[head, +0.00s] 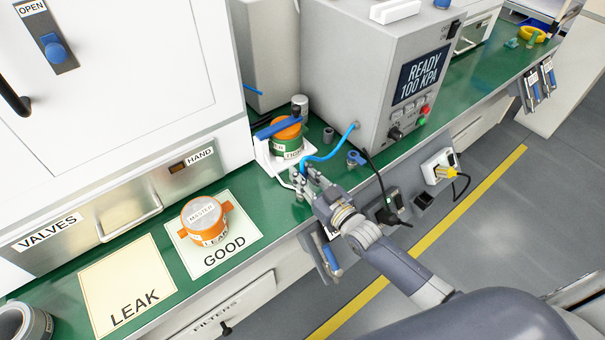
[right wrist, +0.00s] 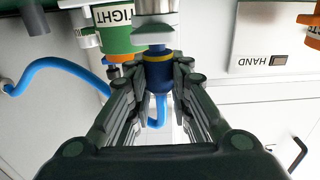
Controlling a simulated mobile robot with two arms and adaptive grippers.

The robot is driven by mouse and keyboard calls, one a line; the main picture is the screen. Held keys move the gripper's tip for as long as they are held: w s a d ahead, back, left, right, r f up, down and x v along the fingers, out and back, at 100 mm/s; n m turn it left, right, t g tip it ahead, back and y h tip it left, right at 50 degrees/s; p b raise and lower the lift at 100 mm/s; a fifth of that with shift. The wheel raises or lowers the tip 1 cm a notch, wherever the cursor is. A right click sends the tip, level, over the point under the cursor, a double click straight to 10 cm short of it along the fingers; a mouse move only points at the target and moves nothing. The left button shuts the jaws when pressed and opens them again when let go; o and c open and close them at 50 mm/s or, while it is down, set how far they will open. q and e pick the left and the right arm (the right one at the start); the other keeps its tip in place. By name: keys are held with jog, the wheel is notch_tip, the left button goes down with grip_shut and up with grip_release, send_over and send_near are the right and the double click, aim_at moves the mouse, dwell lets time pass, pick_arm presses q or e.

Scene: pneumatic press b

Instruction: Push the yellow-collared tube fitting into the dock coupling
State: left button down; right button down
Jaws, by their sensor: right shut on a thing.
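My right gripper (head: 303,178) is at the front of the white dock. In the right wrist view its fingers (right wrist: 158,85) are shut on the dark blue tube fitting (right wrist: 158,70), which has a thin yellow collar. The blue tube (head: 328,156) runs from the fitting to the grey tester. The grey metal dock coupling (right wrist: 153,33) is in line with the fitting's end. They look close or touching; I cannot tell how far the fitting is in. An orange and green canister (head: 287,139) sits in the dock under a blue clamp bar. My left gripper is not in view.
The grey tester (head: 370,70) reads READY 100 KPA, right of the dock. An orange canister marked MASTER LEAK (head: 205,222) stands on the GOOD mat (head: 226,258). The LEAK mat (head: 128,285) is bare. A black cable hangs over the bench front right of my arm.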

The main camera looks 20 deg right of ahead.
jog(key=shift+f, duration=0.4)
jog(key=c, duration=1.4)
grip_release()
jog(key=shift+s, duration=0.1)
